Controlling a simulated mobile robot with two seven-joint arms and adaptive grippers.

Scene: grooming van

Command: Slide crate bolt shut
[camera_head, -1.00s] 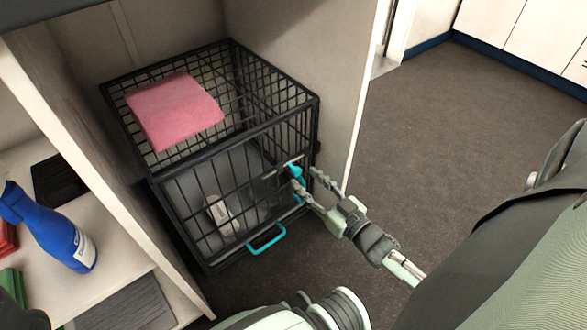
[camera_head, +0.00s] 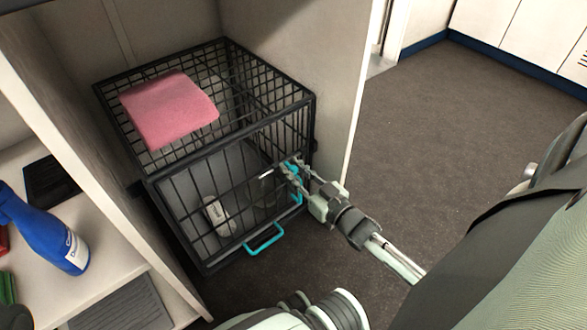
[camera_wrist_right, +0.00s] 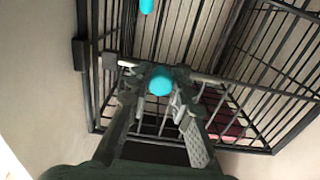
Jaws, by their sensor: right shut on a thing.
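A black wire crate (camera_head: 190,166) stands in a compartment with its door facing me. Its teal bolt (camera_head: 297,166) is at the right side of the door; a teal loop handle (camera_head: 263,240) is at the door's bottom edge. My right gripper (camera_head: 290,174) is at the bolt and hides part of it. In the right wrist view, the bolt's round teal knob (camera_wrist_right: 160,82) sits between the two fingertips of the gripper (camera_wrist_right: 157,98), which is shut on it. Whether the bolt is fully across cannot be told. My left gripper is not in view.
A folded pink towel (camera_head: 168,110) lies on the crate's top. A pale object (camera_head: 217,215) lies inside the crate. A blue spray bottle (camera_head: 48,235) stands on the shelf at left. A cream partition wall (camera_head: 345,90) borders the crate at right; beyond it is open dark floor (camera_head: 450,150).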

